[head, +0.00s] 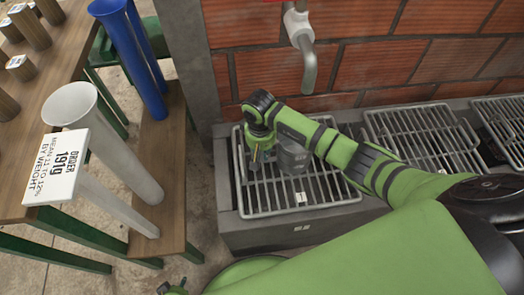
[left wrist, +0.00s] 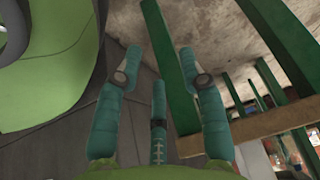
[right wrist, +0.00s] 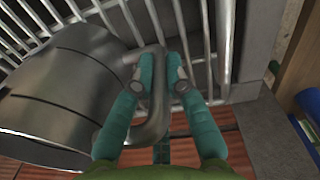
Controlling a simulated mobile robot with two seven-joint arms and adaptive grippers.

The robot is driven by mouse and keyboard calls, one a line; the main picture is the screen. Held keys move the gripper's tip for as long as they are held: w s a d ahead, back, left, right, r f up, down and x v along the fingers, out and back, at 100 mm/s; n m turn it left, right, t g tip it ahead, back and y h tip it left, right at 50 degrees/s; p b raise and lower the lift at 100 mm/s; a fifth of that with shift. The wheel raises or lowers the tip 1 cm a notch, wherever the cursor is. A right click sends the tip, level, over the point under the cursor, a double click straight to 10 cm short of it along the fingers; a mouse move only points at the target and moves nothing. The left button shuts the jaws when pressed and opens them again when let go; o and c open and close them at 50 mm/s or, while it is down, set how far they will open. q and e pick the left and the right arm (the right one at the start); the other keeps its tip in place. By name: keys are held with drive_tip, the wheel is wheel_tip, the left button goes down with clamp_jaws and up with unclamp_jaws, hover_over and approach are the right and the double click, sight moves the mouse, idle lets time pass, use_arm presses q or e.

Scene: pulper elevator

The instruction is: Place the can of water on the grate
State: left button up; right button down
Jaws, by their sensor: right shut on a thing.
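The can of water (head: 292,158) is a grey metal can with a side handle. In the head view it is upright over the leftmost grate (head: 328,195); I cannot tell if it touches the bars. My right gripper (head: 261,152) is at its left side. In the right wrist view the can (right wrist: 65,95) shows large and its handle (right wrist: 152,125) runs between the fingers of the gripper (right wrist: 160,70), which are shut on it. The water inside is not visible. My left gripper (left wrist: 190,65) is open and empty, away from the can.
More grates (head: 420,140) lie to the right in the concrete trough. A grey tap (head: 308,65) hangs from the brick wall (head: 375,60) above. At left a wooden bench (head: 165,190) holds a white funnel tube (head: 72,105) and blue tubes (head: 125,45).

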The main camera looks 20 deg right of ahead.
use_arm(q)
drive_tip(key=shift+f, duration=0.15)
use_arm(e)
drive_tip(key=shift+f, duration=0.15)
drive_tip(key=c, duration=1.3)
unclamp_jaws()
drive_tip(key=shift+o, duration=0.2)
use_arm(q)
drive_tip(key=shift+w+r, duration=0.2)
drive_tip(key=shift+w, duration=0.2)
drive_tip(key=shift+r, duration=0.1)
use_arm(e)
drive_tip(key=shift+r, duration=0.35)
wheel_tip(320, 180, up, 11)
drive_tip(key=shift+a+f+p, duration=0.15)
drive_tip(key=shift+p, duration=0.15)
use_arm(q)
drive_tip(key=shift+s+a, duration=0.15)
drive_tip(key=shift+s, duration=1.1)
use_arm(e)
drive_tip(key=shift+r, duration=0.5)
